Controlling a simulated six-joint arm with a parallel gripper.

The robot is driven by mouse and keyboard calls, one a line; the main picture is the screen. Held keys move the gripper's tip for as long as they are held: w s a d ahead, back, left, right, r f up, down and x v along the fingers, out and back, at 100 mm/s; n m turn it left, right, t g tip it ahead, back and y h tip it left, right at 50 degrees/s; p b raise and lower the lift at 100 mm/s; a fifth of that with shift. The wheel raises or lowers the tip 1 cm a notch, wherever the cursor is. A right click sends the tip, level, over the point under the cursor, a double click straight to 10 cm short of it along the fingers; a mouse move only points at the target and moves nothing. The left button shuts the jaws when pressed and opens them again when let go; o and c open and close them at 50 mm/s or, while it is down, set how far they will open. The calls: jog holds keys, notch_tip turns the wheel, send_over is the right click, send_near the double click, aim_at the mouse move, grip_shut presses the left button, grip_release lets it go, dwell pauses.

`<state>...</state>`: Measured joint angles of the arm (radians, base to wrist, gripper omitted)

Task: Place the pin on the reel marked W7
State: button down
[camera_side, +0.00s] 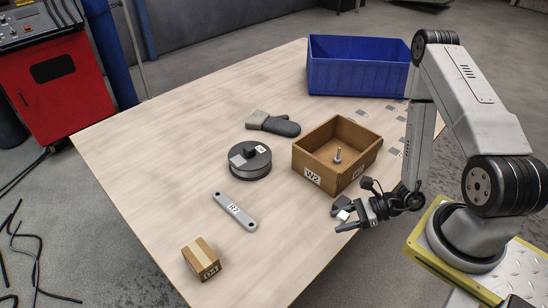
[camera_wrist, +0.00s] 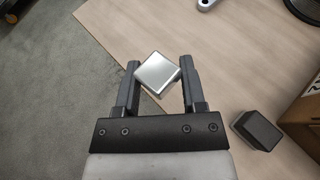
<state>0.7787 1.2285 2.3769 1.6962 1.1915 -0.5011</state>
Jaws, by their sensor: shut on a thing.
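A small grey pin (camera_side: 338,155) stands upright inside the wooden box marked W2 (camera_side: 312,176). The reel (camera_side: 250,165) is dark and round and lies flat on the table left of that box; its label is too small to read surely. My gripper (camera_side: 343,215) is at the table's near right edge, in front of the box and away from pin and reel. In the wrist view my gripper (camera_wrist: 157,84) is shut on a shiny silver block (camera_wrist: 157,73), held tilted between the fingertips.
A dark block (camera_wrist: 257,130) sits by the wooden box in the wrist view. A grey link marked R7 (camera_side: 235,211), a small carton (camera_side: 200,258), a grey glove (camera_side: 273,123) and a blue bin (camera_side: 358,75) are on the table.

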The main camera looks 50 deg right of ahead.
jog(key=w+d+r+m+t+h, duration=0.2)
jog(key=w+d+r+m+h, duration=0.1)
jog(key=w, duration=0.9)
jog(key=w+d+r+m+t+h, duration=0.2)
jog(key=w+d+r, duration=0.1)
jog(key=w, duration=0.8)
send_over(249, 158)
jog(key=s+d, duration=0.2)
jog(key=s, duration=0.4)
jog(key=f, duration=0.8)
jog(key=shift+s+a, duration=0.1)
jog(key=shift+a, duration=0.15)
jog(key=shift+w+d+f, duration=0.1)
jog(key=shift+w+f, duration=0.6)
jog(key=shift+f, duration=0.05)
jog(key=shift+w+f, duration=0.1)
jog(key=shift+f, duration=0.05)
jog(key=shift+w+f, duration=0.1)
jog(key=shift+f, duration=1.45)
jog(key=shift+f, duration=0.15)
